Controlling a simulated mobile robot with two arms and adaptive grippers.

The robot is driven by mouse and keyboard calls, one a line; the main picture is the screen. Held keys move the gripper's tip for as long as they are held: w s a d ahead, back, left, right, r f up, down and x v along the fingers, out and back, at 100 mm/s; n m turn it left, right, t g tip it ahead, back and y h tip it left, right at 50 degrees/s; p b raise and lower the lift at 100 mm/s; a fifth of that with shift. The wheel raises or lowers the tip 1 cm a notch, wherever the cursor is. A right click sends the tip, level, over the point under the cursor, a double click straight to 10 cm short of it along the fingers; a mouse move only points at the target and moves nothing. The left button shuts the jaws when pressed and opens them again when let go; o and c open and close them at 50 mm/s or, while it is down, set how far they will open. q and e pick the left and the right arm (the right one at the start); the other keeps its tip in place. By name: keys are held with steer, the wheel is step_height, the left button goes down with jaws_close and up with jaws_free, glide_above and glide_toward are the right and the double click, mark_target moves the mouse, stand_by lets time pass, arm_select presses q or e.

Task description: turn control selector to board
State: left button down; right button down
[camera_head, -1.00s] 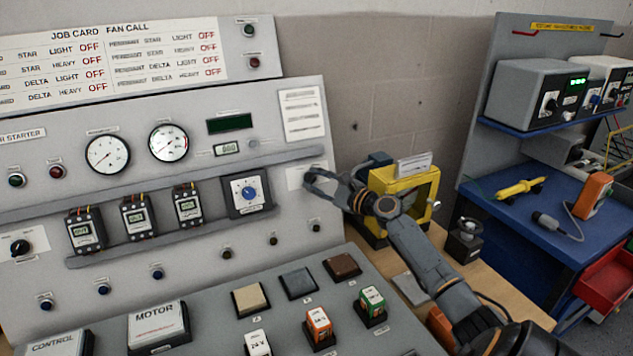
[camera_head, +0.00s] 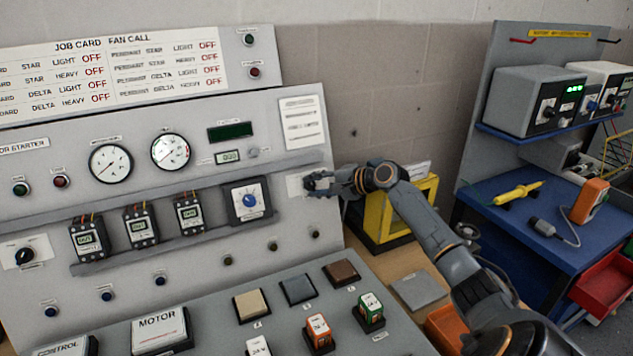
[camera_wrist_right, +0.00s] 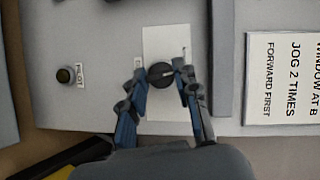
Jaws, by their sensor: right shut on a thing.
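The control selector (camera_wrist_right: 160,73) is a round black knob on a white plate (camera_wrist_right: 180,112) at the right end of the grey panel. My right gripper (camera_wrist_right: 160,75) has its two fingers on either side of the knob, shut on it. In the head view my right gripper (camera_head: 322,181) reaches the panel from the right, and its fingers mostly hide the knob. The white plate (camera_head: 296,186) shows just left of the fingers. The lettering at the knob is too small to read. My left gripper is not in view.
A yellow-framed box (camera_head: 432,190) stands beside the panel, behind my right arm. A small pilot button (camera_wrist_right: 65,75) sits on the panel near the knob. The sloping desk (camera_head: 215,325) with coloured blocks lies below. A blue bench (camera_head: 500,222) stands at right.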

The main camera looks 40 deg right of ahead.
steer(key=n+p, duration=0.1)
steer(key=n+g+p, duration=0.1)
steer(key=n+p, duration=0.1)
steer(key=shift+r+g+h, duration=0.25)
steer(key=shift+g+h, duration=0.05)
steer(key=shift+h, duration=0.1)
steer(key=shift+w+a+f+n+g+p, duration=0.15)
steer(key=shift+n+g+p, duration=0.25)
steer(key=shift+n+p, duration=0.3)
steer(key=shift+h, duration=0.3)
steer(key=c, duration=1)
jaws_free()
steer(key=v, duration=1.2)
